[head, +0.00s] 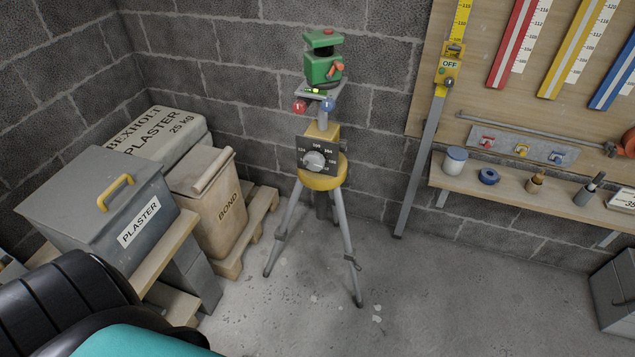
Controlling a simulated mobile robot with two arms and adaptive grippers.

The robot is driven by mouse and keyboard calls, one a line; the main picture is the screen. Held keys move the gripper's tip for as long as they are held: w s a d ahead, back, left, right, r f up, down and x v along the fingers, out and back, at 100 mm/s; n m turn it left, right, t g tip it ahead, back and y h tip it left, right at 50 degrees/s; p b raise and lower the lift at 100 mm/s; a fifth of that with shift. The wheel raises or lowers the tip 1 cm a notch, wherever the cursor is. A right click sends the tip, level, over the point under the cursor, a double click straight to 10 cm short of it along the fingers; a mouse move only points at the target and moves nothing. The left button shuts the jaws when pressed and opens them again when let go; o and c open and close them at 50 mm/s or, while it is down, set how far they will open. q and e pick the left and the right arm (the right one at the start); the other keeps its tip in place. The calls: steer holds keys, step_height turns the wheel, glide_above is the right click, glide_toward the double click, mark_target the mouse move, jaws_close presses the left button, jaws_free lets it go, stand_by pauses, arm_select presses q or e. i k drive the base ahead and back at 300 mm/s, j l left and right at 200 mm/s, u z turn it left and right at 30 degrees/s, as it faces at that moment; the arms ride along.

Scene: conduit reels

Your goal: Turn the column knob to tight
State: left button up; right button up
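A tripod (343,232) with grey legs and a yellow head (324,180) stands upright on the floor near the wall. A black dial plate (304,150) with white numbers faces me on its front, with a round pale grey knob (314,161) in the middle. A small dark knob (358,149) sticks out at the right of the column housing. I cannot tell which is the column knob, or whether it is tight. A green instrument (321,68) sits on top, above a red knob (299,106) and a blue knob (327,104). Neither gripper shows.
A grey plaster bin (95,185), a bond sack (205,190) and a pallet (250,235) stand left of the tripod. A wooden shelf (520,200) with small items is at the right. Black and teal shapes fill the lower left corner. Floor before the tripod is clear.

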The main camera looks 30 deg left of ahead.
mark_target(343, 143)
steer(key=i+j+u, duration=0.15)
steer(key=i+u, duration=0.15)
steer(key=i, duration=0.35)
steer(key=i+u, duration=0.35)
steer(key=i, duration=0.35)
